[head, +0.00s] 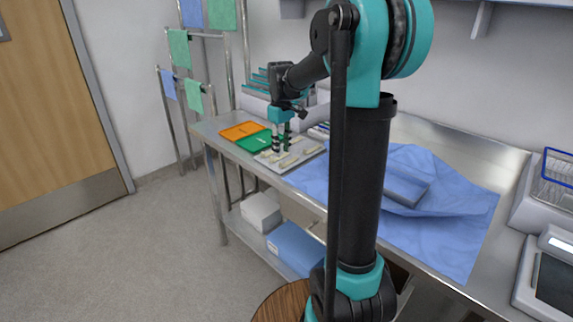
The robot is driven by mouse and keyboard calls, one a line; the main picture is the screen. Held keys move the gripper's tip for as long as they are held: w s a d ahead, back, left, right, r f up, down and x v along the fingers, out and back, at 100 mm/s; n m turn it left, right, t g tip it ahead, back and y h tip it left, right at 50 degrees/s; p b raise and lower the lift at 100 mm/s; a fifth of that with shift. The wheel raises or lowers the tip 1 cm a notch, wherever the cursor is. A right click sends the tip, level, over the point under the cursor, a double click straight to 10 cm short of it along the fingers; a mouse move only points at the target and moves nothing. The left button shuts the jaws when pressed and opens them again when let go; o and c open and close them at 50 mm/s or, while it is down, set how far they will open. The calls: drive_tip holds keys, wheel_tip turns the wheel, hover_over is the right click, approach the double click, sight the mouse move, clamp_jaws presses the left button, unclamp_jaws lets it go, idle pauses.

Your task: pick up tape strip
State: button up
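My gripper (282,142) is at the far left part of the steel table, pointing down just above a pale grey board (303,156). Several small cream strips (312,150) lie on the board; I cannot tell for sure which of them is the tape strip. The two dark fingers look a little apart, but they are too small to show whether they hold anything. The gripper hides part of the board.
An orange tray (238,131) and a green tray (252,143) sit left of the board. A blue cloth (455,225) with a grey tray (406,187) covers the table's middle. A blue wire basket (557,180) stands at right. The steel table (440,135) has bare room at the back.

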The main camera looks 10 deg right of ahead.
drive_tip(key=f, duration=0.4)
drive_tip(key=shift+s+a+f, duration=0.1)
drive_tip(key=shift+a+f, duration=0.1)
drive_tip(key=shift+f, duration=0.2)
drive_tip(key=shift+c, duration=0.6)
clamp_jaws()
